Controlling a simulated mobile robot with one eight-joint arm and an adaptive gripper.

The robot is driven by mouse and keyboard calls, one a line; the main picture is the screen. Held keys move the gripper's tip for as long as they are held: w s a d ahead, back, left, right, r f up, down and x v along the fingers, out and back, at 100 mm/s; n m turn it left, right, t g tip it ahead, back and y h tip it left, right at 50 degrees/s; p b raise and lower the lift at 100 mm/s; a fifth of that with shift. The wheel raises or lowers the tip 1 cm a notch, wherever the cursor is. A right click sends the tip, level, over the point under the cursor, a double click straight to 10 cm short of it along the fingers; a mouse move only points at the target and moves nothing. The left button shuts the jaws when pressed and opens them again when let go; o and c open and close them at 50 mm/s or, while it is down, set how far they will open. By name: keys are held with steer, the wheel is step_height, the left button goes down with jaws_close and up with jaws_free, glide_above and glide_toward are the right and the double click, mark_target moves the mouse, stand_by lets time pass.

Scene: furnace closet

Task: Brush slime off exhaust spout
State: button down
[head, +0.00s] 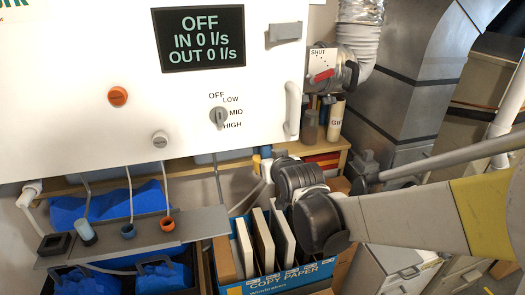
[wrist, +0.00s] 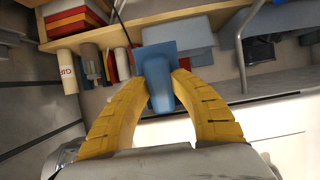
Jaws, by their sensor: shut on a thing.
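My gripper (wrist: 160,88) has two curved yellow fingers, shut on a blue thing (wrist: 158,72) with a flat square plate and a rounded, handle-like part. I cannot tell whether it is a brush; no bristles show. In the head view my gripper (head: 262,162) is mostly hidden behind my wrist joints, just below the white cabinet. A silver flexible duct (head: 360,40) meets a round fitting with a red lever (head: 322,76) marked SHUT at the cabinet's right. I cannot tell which part is the exhaust spout, and I make out no slime.
The white cabinet (head: 60,110) has a display reading OFF and several knobs. A wooden shelf (head: 185,176) with bottles runs below it. A grey plate (head: 190,230) with coloured fittings juts out at the left. A blue copy-paper box (head: 300,280) of binders stands below my arm.

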steer(key=shift+w+d, duration=0.2)
steer(key=shift+d, duration=0.25)
steer(key=shift+a, duration=0.1)
steer(key=shift+s+a, duration=0.15)
steer(key=shift+a, duration=0.35)
steer(key=shift+s+a, duration=0.15)
steer(key=shift+a, duration=0.35)
steer(key=shift+w+d, duration=0.15)
steer(key=shift+d, duration=0.4)
steer(key=shift+w+d, duration=0.15)
steer(key=shift+d, duration=0.4)
steer(key=shift+a+b, duration=0.1)
steer(key=shift+b, duration=0.2)
